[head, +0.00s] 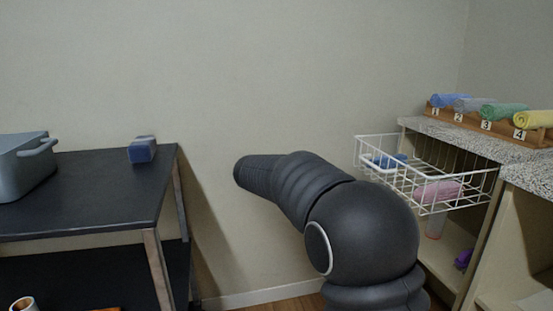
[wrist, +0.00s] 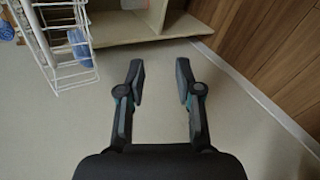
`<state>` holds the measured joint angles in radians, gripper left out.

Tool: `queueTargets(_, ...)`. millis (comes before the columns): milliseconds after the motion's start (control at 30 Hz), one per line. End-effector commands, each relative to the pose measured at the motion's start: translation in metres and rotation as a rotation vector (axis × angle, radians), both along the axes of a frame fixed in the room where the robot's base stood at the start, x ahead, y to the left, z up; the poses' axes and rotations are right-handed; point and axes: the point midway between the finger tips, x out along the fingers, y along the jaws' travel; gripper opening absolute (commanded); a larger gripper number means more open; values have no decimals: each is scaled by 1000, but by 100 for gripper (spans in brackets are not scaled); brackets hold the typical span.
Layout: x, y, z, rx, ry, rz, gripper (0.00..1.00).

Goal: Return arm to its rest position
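My gripper (wrist: 160,78) shows in the wrist view with its two dark fingers spread apart and nothing between them. Behind it are pale floor or wall surface and a shelf's lower edge. In the head view my dark arm fills the lower middle, bent toward the left, in front of the bare wall. The gripper itself cannot be made out in the head view.
A black table (head: 90,190) at left holds a grey bin (head: 24,170) and a blue block (head: 142,150). At right, a white wire basket (head: 425,208) holds blue and pink towels, near a numbered wooden rack (head: 470,118) of rolled towels. Wall space between them is clear.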

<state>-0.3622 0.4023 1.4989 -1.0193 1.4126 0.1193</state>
Motion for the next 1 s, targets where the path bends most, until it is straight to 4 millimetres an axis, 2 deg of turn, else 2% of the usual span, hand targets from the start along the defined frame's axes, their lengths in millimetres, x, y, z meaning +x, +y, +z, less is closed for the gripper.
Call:
queueTargets(100, -33, 0, -23, 140, 59, 16, 35)
queueTargets(167, -51, 0, -32, 210, 79, 17, 35)
queueTargets(333, -110, 0, -47, 423, 102, 2, 35)
queueTargets(500, -173, 0, -52, 630, 79, -37, 35)
queueTargets(700, -240, 0, -51, 834, 5, -96, 35)
queueTargets(1000, -323, -5, -44, 1050, -153, -190, 35)
